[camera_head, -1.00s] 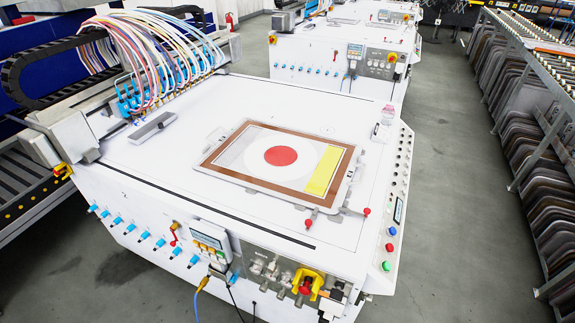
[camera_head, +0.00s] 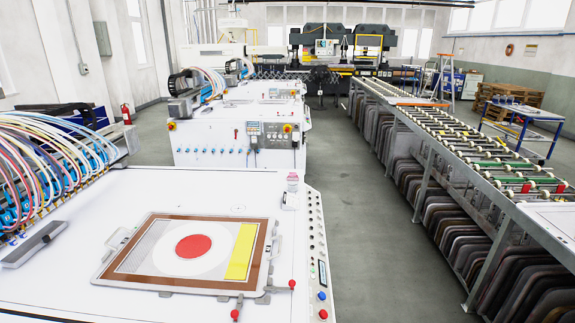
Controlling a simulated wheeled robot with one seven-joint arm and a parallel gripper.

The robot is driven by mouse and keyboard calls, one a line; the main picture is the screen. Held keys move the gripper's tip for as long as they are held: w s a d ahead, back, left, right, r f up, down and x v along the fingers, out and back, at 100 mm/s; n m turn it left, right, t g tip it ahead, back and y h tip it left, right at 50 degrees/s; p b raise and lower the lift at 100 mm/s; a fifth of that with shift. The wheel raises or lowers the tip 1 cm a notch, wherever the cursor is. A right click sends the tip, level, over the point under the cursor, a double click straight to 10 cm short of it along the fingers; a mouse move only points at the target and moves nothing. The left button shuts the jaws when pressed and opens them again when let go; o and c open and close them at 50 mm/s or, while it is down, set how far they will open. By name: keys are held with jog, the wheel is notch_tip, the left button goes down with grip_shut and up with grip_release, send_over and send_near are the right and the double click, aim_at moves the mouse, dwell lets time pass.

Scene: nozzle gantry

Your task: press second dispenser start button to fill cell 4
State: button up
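A framed plate lies flat on the white top of the near machine (camera_head: 70,185). Its brown border (camera_head: 268,250) encloses a red disc (camera_head: 193,246) in a white ring, a yellow strip (camera_head: 240,252) and a pale grey area (camera_head: 148,243). The near machine's right edge carries a control strip (camera_head: 315,235) with small buttons, a blue button (camera_head: 321,295) and a red button (camera_head: 323,314). Colored hoses (camera_head: 50,155) run to a nozzle row at left. No labels marking dispensers or cells are readable. My gripper is out of view.
A similar second machine (camera_head: 215,150) stands behind, with a red-and-yellow emergency stop (camera_head: 287,128) on its front. A clear grey aisle (camera_head: 370,230) runs between the machines and a long roller rack (camera_head: 440,135) on the right.

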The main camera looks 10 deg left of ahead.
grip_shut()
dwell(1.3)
